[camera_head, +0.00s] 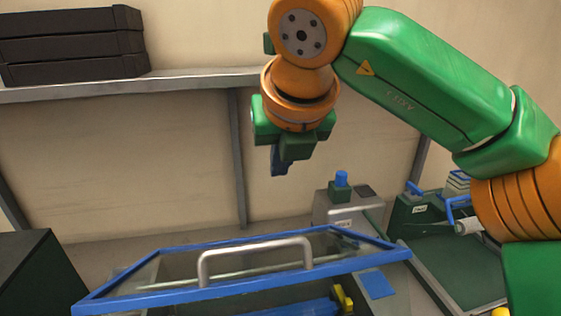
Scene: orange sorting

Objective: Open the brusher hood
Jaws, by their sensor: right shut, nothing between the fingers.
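The brusher hood (150,297) is a clear panel in a blue frame, low in the middle of the view. A grey bar handle (256,243) stands on it. Below its front right edge, dark space with blue and yellow parts shows; how far the hood is raised I cannot tell. My right gripper (279,168) hangs pointing down, above and behind the handle in the picture, apart from it. Its blue fingers are shut with nothing between them. My left gripper is not in view.
A shelf (190,82) at the back left carries stacked black crates (70,45). A dark box (40,275) stands at the lower left. A grey unit with a blue knob (341,179) is behind the hood. A green tray (455,255) lies at right, under my right arm.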

